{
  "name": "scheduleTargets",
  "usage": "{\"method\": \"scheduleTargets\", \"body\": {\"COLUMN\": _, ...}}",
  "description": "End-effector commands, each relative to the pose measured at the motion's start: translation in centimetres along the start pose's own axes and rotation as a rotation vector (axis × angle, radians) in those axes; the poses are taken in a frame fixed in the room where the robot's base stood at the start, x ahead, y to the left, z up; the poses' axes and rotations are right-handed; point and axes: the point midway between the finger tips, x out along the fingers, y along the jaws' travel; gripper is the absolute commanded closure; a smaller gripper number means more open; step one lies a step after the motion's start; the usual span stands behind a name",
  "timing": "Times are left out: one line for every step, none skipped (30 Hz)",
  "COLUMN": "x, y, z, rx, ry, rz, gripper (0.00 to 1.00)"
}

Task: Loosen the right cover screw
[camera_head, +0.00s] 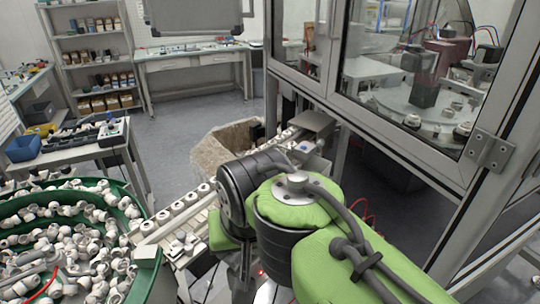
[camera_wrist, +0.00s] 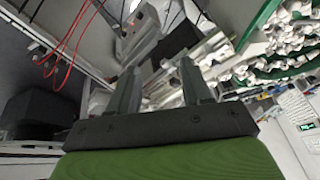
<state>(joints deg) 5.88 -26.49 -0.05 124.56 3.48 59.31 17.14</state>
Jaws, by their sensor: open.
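My gripper (camera_wrist: 160,66) shows in the wrist view with its two fingers apart and nothing between them. Beyond the fingertips is a light grey housing (camera_wrist: 138,35) at the upper middle, apart from the gripper. In the head view a grey metal cover (camera_head: 312,122) sits at the far end of the conveyor, by the glazed cell. I cannot make out the right cover screw in either view. In the head view my green and black arm hides the gripper and part of the conveyor.
A conveyor (camera_head: 150,226) carries white parts. A green bowl (camera_head: 30,188) full of white fittings stands at left. The glazed cell's frame (camera_head: 400,150) is close on the right. Red cables (camera_wrist: 75,35) hang at upper left in the wrist view.

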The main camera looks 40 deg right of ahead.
Motion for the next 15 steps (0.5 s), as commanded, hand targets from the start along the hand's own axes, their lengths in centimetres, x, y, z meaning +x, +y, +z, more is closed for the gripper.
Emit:
{"method": "scheduleTargets", "body": {"x": -3.0, "y": -0.1, "z": -4.8, "rx": 0.166, "ry": -0.031, "rz": 0.04, "gripper": 0.51}}
{"method": "scheduleTargets", "body": {"x": -3.8, "y": 0.1, "z": -6.9, "rx": 0.268, "ry": -0.045, "rz": 0.062, "gripper": 0.51}}
{"method": "scheduleTargets", "body": {"x": -4.6, "y": 0.5, "z": -9.8, "rx": 0.406, "ry": -0.064, "rz": 0.093, "gripper": 0.51}}
{"method": "scheduleTargets", "body": {"x": -5.0, "y": 0.8, "z": -11.8, "rx": 0.509, "ry": -0.076, "rz": 0.115, "gripper": 0.51}}
{"method": "scheduleTargets", "body": {"x": -5.4, "y": 1.2, "z": -13.8, "rx": 0.613, "ry": -0.087, "rz": 0.139, "gripper": 0.51}}
{"method": "scheduleTargets", "body": {"x": -5.7, "y": 1.9, "z": -16.4, "rx": 0.751, "ry": -0.101, "rz": 0.17, "gripper": 0.51}}
{"method": "scheduleTargets", "body": {"x": -5.8, "y": 2.5, "z": -18.2, "rx": 0.855, "ry": -0.11, "rz": 0.193, "gripper": 0.51}}
{"method": "scheduleTargets", "body": {"x": -5.8, "y": 3.2, "z": -20.0, "rx": 0.959, "ry": -0.119, "rz": 0.217, "gripper": 0.51}}
{"method": "scheduleTargets", "body": {"x": -5.7, "y": 4.2, "z": -22.2, "rx": 1.098, "ry": -0.128, "rz": 0.25, "gripper": 0.51}}
{"method": "scheduleTargets", "body": {"x": -5.6, "y": 5.0, "z": -23.7, "rx": 1.201, "ry": -0.134, "rz": 0.274, "gripper": 0.51}}
{"method": "scheduleTargets", "body": {"x": -5.3, "y": 5.9, "z": -25.0, "rx": 1.301, "ry": -0.14, "rz": 0.297, "gripper": 0.51}}
{"method": "scheduleTargets", "body": {"x": -4.9, "y": 7.1, "z": -26.5, "rx": 1.428, "ry": -0.146, "rz": 0.328, "gripper": 0.51}}
{"method": "scheduleTargets", "body": {"x": -4.6, "y": 7.8, "z": -27.5, "rx": 1.513, "ry": -0.149, "rz": 0.348, "gripper": 0.51}}
{"method": "scheduleTargets", "body": {"x": -4.2, "y": 8.6, "z": -28.2, "rx": 1.591, "ry": -0.153, "rz": 0.368, "gripper": 0.51}}
{"method": "scheduleTargets", "body": {"x": -3.6, "y": 9.5, "z": -28.9, "rx": 1.679, "ry": -0.156, "rz": 0.39, "gripper": 0.51}}
